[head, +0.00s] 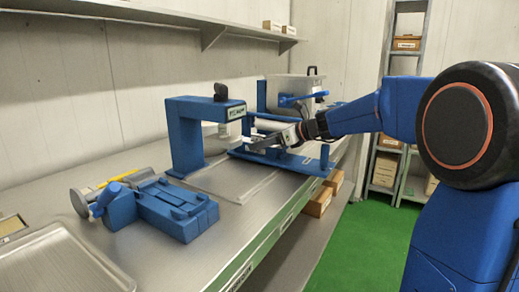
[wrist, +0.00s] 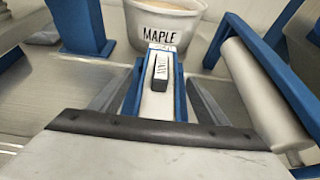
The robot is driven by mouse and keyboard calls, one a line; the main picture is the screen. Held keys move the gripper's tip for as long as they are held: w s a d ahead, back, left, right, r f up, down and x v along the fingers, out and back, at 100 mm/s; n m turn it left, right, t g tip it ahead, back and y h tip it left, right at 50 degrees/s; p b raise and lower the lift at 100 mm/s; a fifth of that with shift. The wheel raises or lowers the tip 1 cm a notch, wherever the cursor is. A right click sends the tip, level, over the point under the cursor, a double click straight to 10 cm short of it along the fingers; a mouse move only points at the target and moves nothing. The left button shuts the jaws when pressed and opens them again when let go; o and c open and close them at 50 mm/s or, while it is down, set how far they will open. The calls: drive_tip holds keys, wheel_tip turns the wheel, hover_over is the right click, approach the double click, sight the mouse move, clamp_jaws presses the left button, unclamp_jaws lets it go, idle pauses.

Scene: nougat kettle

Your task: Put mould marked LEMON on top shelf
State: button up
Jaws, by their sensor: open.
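My gripper (head: 262,143) is open over the counter, beside a blue frame (head: 285,160). In the wrist view its two grey fingers (wrist: 158,84) stand to either side of a narrow blue-edged piece with a pale top (wrist: 156,104). That piece carries a small label (wrist: 161,67) that I cannot read, so I cannot tell whether it is the LEMON mould. No lettering reading LEMON shows in either view. A wall shelf (head: 150,22) runs along the upper left, and a tall metal rack (head: 389,55) stands at the back right.
A tub marked MAPLE (wrist: 162,28) stands just beyond the fingers. A pale roller (wrist: 262,90) in a blue frame is close on the right. A blue arch-shaped machine (head: 186,135), a blue device (head: 160,205) and a tray (head: 60,262) stand on the counter. Green floor (head: 365,235) is clear.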

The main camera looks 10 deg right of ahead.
drive_tip(key=shift+x, duration=1.15)
drive_tip(key=shift+c, duration=0.6)
drive_tip(key=shift+r, duration=0.1)
drive_tip(key=c, duration=1.5)
drive_tip(key=shift+c, duration=0.2)
drive_tip(key=shift+r, duration=0.1)
wheel_tip(320, 180, up, 10)
drive_tip(key=shift+f, duration=0.1)
